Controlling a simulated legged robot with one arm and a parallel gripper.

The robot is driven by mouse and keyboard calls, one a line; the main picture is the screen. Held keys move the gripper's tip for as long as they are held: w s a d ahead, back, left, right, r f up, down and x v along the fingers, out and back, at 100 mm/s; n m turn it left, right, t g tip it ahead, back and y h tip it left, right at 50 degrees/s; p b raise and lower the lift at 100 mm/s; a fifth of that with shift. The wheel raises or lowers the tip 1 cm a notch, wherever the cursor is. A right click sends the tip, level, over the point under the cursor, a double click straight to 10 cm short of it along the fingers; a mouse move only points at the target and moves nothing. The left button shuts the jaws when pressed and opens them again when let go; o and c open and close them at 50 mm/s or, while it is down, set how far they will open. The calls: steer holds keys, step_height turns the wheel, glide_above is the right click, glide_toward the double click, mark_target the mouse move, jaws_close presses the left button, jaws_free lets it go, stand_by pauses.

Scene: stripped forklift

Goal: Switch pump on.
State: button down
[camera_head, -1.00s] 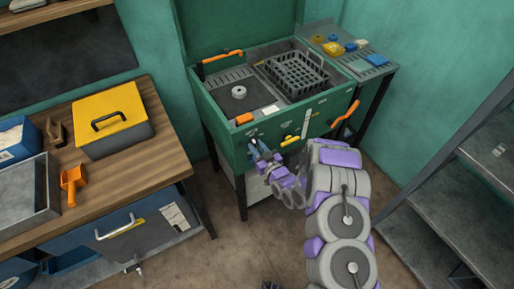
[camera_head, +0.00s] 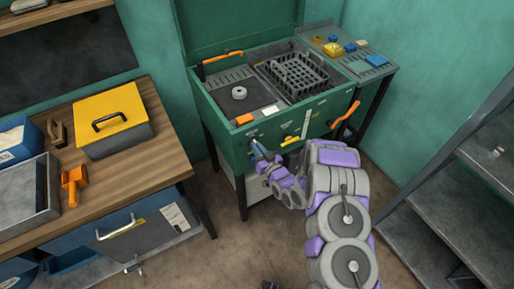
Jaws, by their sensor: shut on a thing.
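The green parts washer (camera_head: 228,150) stands against the wall with its lid up. My gripper (camera_head: 259,151) is at the left part of its front panel, just below the orange block (camera_head: 244,119) on the rim. The fingers look closed at a small control on the panel, which they mostly hide; I take it to be the pump switch but cannot make out its position. A yellow handle (camera_head: 290,141) sits on the panel to the right of my gripper.
An orange handle (camera_head: 346,115) sticks out at the washer's right front corner. A black basket (camera_head: 297,72) lies in the washer. A wooden workbench (camera_head: 150,165) is at left, grey shelves (camera_head: 440,210) at right.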

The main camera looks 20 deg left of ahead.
steer(key=shift+w+d+f+m+p, duration=0.1)
steer(key=shift+m+p, duration=0.9)
steer(key=shift+m, duration=2.05)
steer(key=shift+w+d+f+m+p, duration=0.1)
steer(key=shift+m+p, duration=0.85)
steer(key=shift+m, duration=2.1)
steer(key=c, duration=1.2)
jaws_free()
steer(key=p+v, duration=0.2)
steer(key=v, duration=1.5)
steer(key=shift+s, duration=0.2)
